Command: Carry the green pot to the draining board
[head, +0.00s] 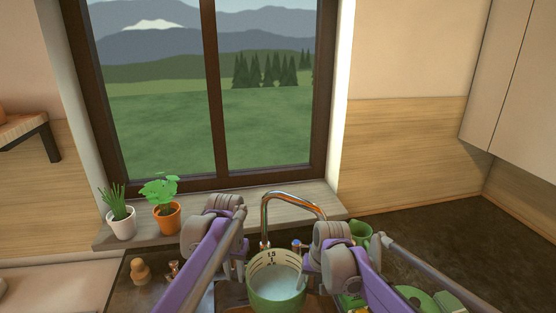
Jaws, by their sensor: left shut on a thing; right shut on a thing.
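The green pot (262,298) is at the bottom middle of the head view, in front of the tap. Dark measuring marks show on its pale inner wall, and a whitish content fills its lower part. My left gripper (241,268) is shut at the pot's left side. My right gripper (305,264) is shut at the pot's right side. The fingertips are small and partly hidden by my arms. The pot looks upright; its underside is out of view. I cannot make out the draining board for certain.
A curved metal tap (291,197) rises just behind the pot. Green dishes (418,298) are at the lower right, and a green cup (360,232) is behind my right arm. A wooden shaker (140,271) stands at left. Potted plants (166,217) stand on the sill. The back-right counter (450,230) is clear.

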